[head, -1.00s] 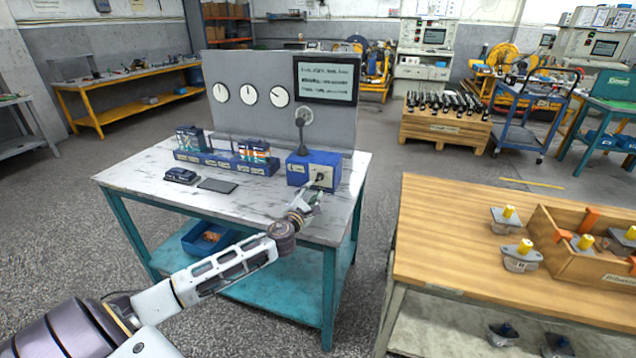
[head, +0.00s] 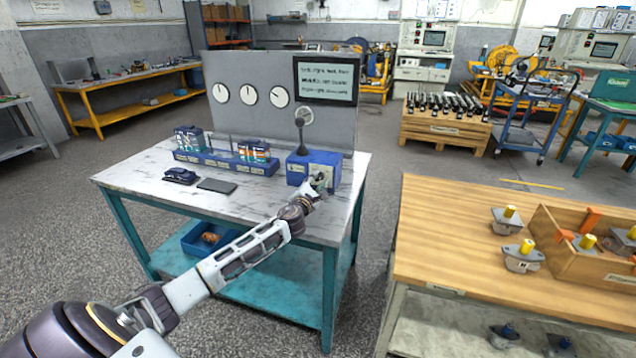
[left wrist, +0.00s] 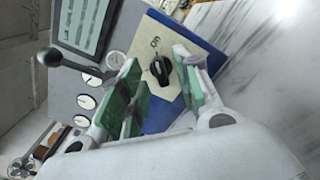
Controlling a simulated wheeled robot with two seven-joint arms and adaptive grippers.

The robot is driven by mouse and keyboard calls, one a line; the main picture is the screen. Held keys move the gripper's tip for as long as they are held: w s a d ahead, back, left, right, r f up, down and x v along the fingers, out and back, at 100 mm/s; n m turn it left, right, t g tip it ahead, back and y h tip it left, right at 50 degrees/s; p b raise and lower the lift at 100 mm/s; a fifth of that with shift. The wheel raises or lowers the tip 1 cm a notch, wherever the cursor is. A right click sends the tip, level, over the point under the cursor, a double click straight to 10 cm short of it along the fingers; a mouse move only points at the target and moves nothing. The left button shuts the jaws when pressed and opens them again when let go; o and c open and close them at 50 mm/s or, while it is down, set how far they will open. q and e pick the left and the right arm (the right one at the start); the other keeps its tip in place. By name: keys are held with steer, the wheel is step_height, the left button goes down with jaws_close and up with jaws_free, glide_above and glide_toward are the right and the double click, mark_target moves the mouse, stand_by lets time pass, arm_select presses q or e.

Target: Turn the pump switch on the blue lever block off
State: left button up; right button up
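The blue lever block (head: 324,160) stands at the right end of the marble-topped table. Its black-knobbed lever (head: 303,122) stands up from its left part. The pump switch (left wrist: 161,70) is a black rotary knob on a pale plate on the block's face, seen in the left wrist view. My left gripper (head: 318,184) is at the front of the block in the head view. In the left wrist view the left gripper (left wrist: 165,88) is open, its green-padded fingers on either side of the switch with gaps visible. My right gripper is not in view.
A grey panel with three dials (head: 249,95) and a text screen (head: 327,81) stands behind the block. A blue rack (head: 226,163) with small parts is left of it. A wooden table (head: 450,240) stands at the right.

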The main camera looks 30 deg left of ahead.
arm_select(q)
steer(key=shift+w+a, duration=0.15)
steer(key=shift+w, duration=0.45)
jaws_close()
